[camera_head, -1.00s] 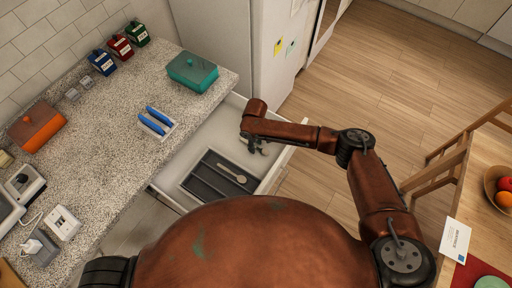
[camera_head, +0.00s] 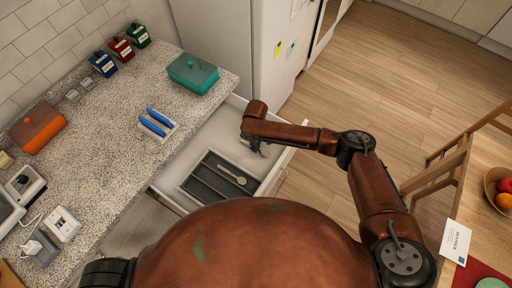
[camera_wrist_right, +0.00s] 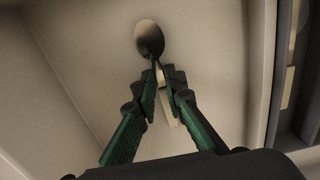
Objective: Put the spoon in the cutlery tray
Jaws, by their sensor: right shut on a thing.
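The spoon (camera_wrist_right: 149,40) has a shiny dark bowl and a pale handle. In the right wrist view its neck lies between the fingertips of my right gripper (camera_wrist_right: 162,88), which is shut on it. In the head view my right gripper (camera_head: 255,146) is low inside the open drawer, just beyond the tray; the spoon is too small to make out there. The dark grey cutlery tray (camera_head: 204,187) lies in the near part of the drawer. A pale wooden spoon (camera_head: 232,175) rests in its right compartment. My left gripper is not in view.
The white drawer (camera_head: 219,132) has bare floor beyond the tray. The speckled counter (camera_head: 95,140) borders it on the left, with a blue-handled item (camera_head: 156,123) and a teal box (camera_head: 193,73). A fridge (camera_head: 235,45) stands behind.

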